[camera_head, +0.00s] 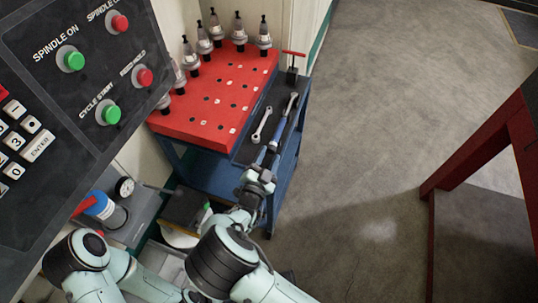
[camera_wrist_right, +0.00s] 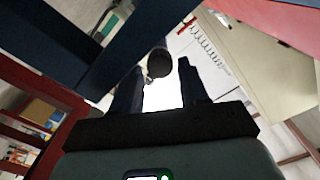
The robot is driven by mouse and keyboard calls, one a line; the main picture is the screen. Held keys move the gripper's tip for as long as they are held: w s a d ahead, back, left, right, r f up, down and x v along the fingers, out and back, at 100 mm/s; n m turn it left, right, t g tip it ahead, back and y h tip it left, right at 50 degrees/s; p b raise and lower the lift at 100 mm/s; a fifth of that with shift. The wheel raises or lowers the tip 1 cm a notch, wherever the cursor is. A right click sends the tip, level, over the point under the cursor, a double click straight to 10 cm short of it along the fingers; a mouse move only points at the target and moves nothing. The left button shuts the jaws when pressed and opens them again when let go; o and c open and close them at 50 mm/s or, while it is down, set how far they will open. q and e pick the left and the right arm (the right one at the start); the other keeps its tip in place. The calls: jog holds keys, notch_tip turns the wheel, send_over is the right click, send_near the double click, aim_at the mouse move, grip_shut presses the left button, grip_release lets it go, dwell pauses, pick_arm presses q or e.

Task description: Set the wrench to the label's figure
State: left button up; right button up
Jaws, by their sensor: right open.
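A long wrench (camera_head: 291,104) lies along the right edge of the black tray (camera_head: 262,106) on the cart. A shorter silver spanner (camera_head: 262,126) lies to its left. My right gripper (camera_head: 269,152) is open at the tray's near end, close to the long wrench's near end. In the right wrist view, a dark round end (camera_wrist_right: 160,63) shows between the open fingers (camera_wrist_right: 161,78), probably the wrench handle's end; contact cannot be told. No label or scale figure is legible. My left gripper does not show clearly.
The cart's red top (camera_head: 212,104) holds several tool holders (camera_head: 239,32) along its back and left. A red T-handle tool (camera_head: 293,62) stands at the tray's far end. A control panel (camera_head: 75,75) fills the upper left. Floor right of the cart is clear up to a red frame (camera_head: 480,150).

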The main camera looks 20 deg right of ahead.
jog(key=shift+w+d, duration=0.35)
jog(key=shift+w, duration=0.15)
jog(key=c, duration=0.8)
